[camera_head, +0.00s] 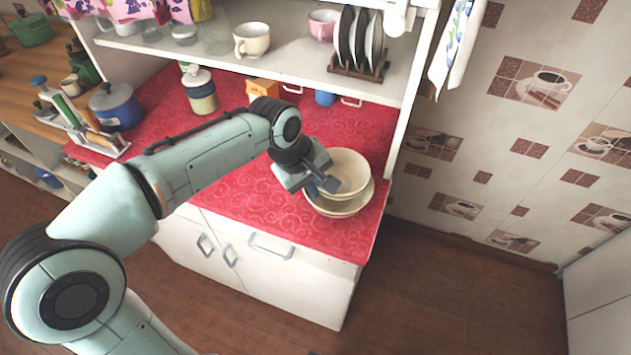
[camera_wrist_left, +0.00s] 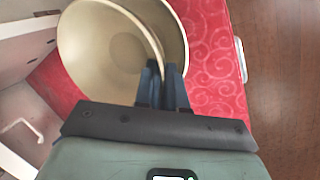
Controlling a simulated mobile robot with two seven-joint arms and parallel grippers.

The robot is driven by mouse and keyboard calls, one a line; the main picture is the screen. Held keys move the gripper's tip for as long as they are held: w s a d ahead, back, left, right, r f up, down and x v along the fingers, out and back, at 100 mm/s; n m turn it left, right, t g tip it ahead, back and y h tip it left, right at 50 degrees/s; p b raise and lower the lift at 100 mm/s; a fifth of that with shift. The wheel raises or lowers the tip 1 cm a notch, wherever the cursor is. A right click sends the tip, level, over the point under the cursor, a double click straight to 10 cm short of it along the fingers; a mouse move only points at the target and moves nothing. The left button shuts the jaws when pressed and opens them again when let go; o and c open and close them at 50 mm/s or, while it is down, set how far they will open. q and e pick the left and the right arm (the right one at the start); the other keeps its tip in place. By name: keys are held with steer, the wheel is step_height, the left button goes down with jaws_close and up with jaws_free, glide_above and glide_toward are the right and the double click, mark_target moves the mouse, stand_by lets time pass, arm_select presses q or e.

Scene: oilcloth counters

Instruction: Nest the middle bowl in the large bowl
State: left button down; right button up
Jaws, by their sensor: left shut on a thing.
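The cream middle bowl (camera_head: 350,166) is at the right end of the red counter, over the large bowl (camera_head: 345,208). My left gripper (camera_head: 329,184) is shut on the near-left rim of the middle bowl. In the left wrist view, the fingers (camera_wrist_left: 162,75) pinch the rim of the middle bowl (camera_wrist_left: 95,50), and the large bowl (camera_wrist_left: 177,38) shows behind and to the right, so the two are off-centre there. The large bowl stands on the counter, its inside mostly covered. I cannot tell whether the bowls touch. My right gripper is not in view.
The red counter (camera_head: 262,215) is clear in front of the bowls, and its right edge is close. Above stands a shelf with a plate rack (camera_head: 358,66) and cups (camera_head: 252,40). A jar (camera_head: 200,92) and a blue pot (camera_head: 116,106) stand farther left.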

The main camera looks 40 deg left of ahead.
arm_select(q)
steer(key=shift+f+b, duration=0.9)
steer(key=shift+f, duration=0.5)
stand_by(1.9)
steer(key=shift+s+f, duration=0.1)
steer(key=shift+f, duration=0.15)
steer(key=c, duration=1.1)
jaws_free()
steer(key=shift+f, duration=0.1)
steer(key=shift+c, duration=0.2)
steer(key=p+v, duration=0.2)
steer(key=v, duration=1.1)
steer(key=shift+r, duration=0.4)
